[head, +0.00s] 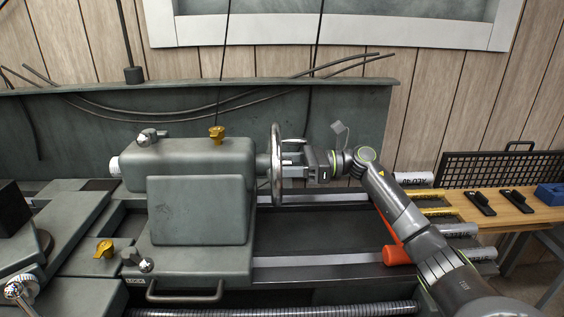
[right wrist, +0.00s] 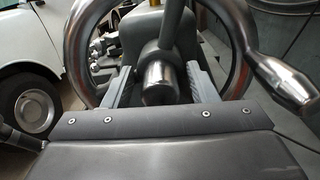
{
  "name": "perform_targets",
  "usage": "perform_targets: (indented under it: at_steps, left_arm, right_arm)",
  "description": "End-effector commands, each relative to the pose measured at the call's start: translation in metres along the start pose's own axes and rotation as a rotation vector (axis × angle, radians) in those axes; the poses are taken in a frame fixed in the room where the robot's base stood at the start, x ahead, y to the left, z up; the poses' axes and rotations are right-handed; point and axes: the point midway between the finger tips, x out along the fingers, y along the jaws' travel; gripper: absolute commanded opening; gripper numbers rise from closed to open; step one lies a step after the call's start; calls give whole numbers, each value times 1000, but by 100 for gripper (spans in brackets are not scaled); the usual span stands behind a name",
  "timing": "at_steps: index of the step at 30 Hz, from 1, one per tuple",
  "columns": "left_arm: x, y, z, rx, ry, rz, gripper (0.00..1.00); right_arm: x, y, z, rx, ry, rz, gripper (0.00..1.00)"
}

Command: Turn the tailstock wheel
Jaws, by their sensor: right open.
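The tailstock (head: 190,165) is a grey-green cast body on the lathe bed. Its metal wheel (head: 276,165) stands upright, nearly edge-on, at the right end. In the right wrist view the wheel rim (right wrist: 243,45) arches across the picture, with a hub (right wrist: 158,75), a spoke above it and a crank handle (right wrist: 285,80) at the right. My right gripper (head: 287,166) faces the wheel from the right. Its fingers (right wrist: 162,84) are open, one on each side of the hub; contact cannot be told. My left gripper is not in view.
An orange-red cylinder (head: 397,255) lies on the lathe bed below my right arm. A wooden table (head: 530,218) at right holds black tools (head: 480,203) and a blue block (head: 551,194). Two yellow knobs (head: 217,133) and a front bar handle (head: 185,293) project from the tailstock.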

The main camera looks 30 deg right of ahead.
Motion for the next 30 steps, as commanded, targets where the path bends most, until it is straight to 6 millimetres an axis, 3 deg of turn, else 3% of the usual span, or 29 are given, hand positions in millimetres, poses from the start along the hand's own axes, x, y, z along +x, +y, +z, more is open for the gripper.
perform_targets:
  at_steps: [7,18,30]
  left_arm:
    - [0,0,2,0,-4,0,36]
    - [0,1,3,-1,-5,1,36]
    - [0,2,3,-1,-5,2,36]
  right_arm:
    - [0,0,0,0,0,0,50]
    - [0,0,0,0,0,0,5]
    - [0,0,0,94,0,1,4]
